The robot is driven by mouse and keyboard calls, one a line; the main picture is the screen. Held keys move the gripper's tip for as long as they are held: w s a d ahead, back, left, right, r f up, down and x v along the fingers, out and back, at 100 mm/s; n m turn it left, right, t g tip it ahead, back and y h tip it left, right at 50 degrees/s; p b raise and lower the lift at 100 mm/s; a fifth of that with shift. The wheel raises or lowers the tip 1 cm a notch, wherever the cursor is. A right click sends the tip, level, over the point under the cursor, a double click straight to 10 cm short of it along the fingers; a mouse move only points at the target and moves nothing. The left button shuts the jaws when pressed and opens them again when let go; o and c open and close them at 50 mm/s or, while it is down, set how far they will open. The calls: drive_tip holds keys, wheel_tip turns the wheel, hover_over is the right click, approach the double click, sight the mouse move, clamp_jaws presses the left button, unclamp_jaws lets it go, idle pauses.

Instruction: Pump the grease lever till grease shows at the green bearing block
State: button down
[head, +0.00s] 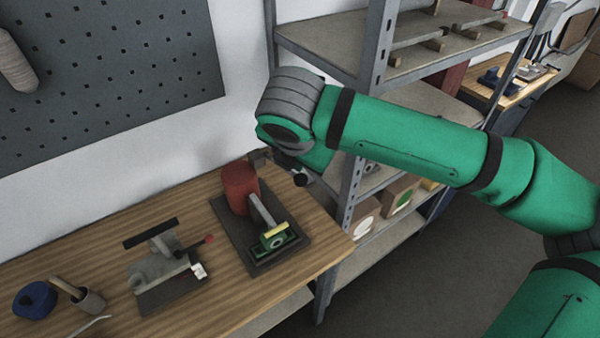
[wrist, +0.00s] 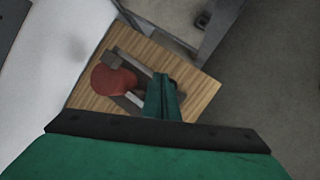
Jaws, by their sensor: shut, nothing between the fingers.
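The red grease pump cylinder (head: 240,187) stands on a dark plate on the wooden bench; it also shows in the wrist view (wrist: 113,80). A grey bar (head: 262,208), which looks like the lever, slants from beside the cylinder towards the green bearing block (head: 273,241). A yellow strip lies across the block's top. I cannot make out any grease there. My gripper (head: 301,180) is shut and empty, at the arm's end, right of the cylinder and apparently above the bench. Its fingers are mostly hidden. In the wrist view a dark green shape sits beside the bar.
Left on the bench (head: 75,235) are a grey clamp-like fixture (head: 158,268) with a red-tipped handle, a blue round item (head: 35,300) and a brush-like tool (head: 85,297). A metal shelf post (head: 350,200) rises close to the bench's right end. A dark pegboard (head: 110,80) hangs behind.

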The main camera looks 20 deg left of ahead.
sight(302, 185)
wheel_tip(302, 185, down, 6)
drive_tip(key=s+d, duration=0.1)
drive_tip(key=shift+d, duration=0.3)
idle(5.6)
drive_tip(key=shift+r, duration=0.15)
idle(0.4)
drive_tip(key=shift+w+a+r, duration=0.2)
drive_tip(key=shift+a+r, duration=0.1)
drive_tip(key=shift+r, duration=0.8)
drive_tip(key=shift+w+a+r, duration=0.2)
drive_tip(key=shift+a+r, duration=0.1)
drive_tip(key=shift+r, duration=0.8)
drive_tip(key=shift+w+a+r, duration=0.2)
drive_tip(key=shift+a+r, duration=0.1)
drive_tip(key=shift+r, duration=0.8)
